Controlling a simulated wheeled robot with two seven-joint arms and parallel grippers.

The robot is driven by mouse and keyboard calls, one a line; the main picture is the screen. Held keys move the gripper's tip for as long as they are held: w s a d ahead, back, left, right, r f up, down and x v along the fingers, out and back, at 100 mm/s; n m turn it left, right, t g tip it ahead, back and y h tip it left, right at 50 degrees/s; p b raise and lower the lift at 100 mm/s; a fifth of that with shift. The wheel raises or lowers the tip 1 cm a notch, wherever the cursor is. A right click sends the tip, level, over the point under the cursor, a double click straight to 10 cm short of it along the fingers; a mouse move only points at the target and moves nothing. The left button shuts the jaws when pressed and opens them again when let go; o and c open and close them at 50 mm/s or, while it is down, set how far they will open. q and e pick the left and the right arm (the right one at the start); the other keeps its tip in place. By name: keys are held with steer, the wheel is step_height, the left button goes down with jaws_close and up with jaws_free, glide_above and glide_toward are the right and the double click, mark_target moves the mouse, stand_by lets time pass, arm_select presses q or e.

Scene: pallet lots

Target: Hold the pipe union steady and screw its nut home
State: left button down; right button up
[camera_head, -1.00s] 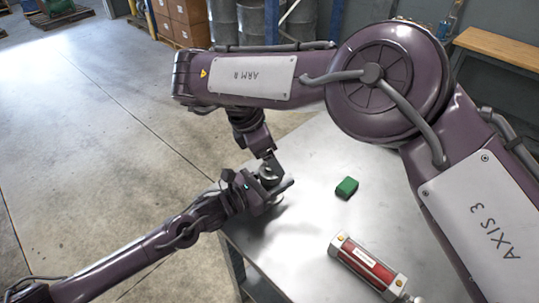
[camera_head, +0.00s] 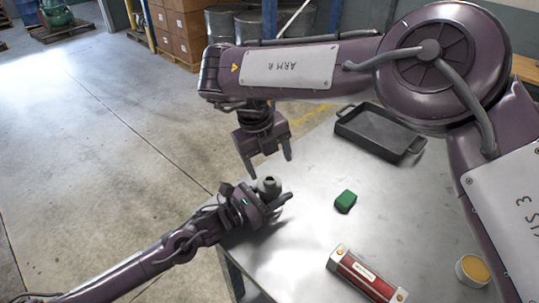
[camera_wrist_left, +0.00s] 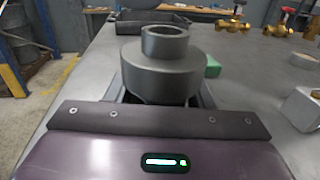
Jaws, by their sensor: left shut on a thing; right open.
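The grey metal pipe union (camera_head: 269,187) stands upright near the table's left edge. My left gripper (camera_head: 276,203) is shut on it from the side, low down. In the left wrist view the union (camera_wrist_left: 160,75) shows a wide round collar, which looks like the nut, with a narrower open-topped tube rising above it. Threads and any gap under the collar cannot be made out. The lower part is hidden behind my left gripper. My right gripper (camera_head: 270,166) is open and empty, pointing down just above the union and apart from it.
A green block (camera_head: 345,201) lies right of the union on the table (camera_head: 300,235). A red-and-silver device (camera_head: 367,275) lies at the front, a round yellow-topped tub (camera_head: 472,269) at right, and a black tray (camera_head: 380,133) at the back. Brass fittings (camera_wrist_left: 232,25) show in the left wrist view.

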mark_target(269, 180)
steer(key=n, duration=0.7)
steer(key=shift+d+r+n+y, duration=0.1)
steer(key=shift+r+n+y, duration=0.2)
steer(key=shift+y, duration=0.1)
steer(key=n, duration=0.4)
steer(key=shift+s+r, duration=0.1)
steer(key=shift+r, duration=0.1)
steer(key=n, duration=0.5)
steer(key=shift+s+r+g+y, duration=0.1)
steer(key=shift+r+g+y, duration=0.1)
steer(key=shift+g+y, duration=0.15)
steer(key=n, duration=0.5)
steer(key=shift+s+r+y, duration=0.15)
steer(key=shift+r+y, duration=0.1)
steer(key=shift+y, duration=0.1)
steer(key=shift+f, duration=4)
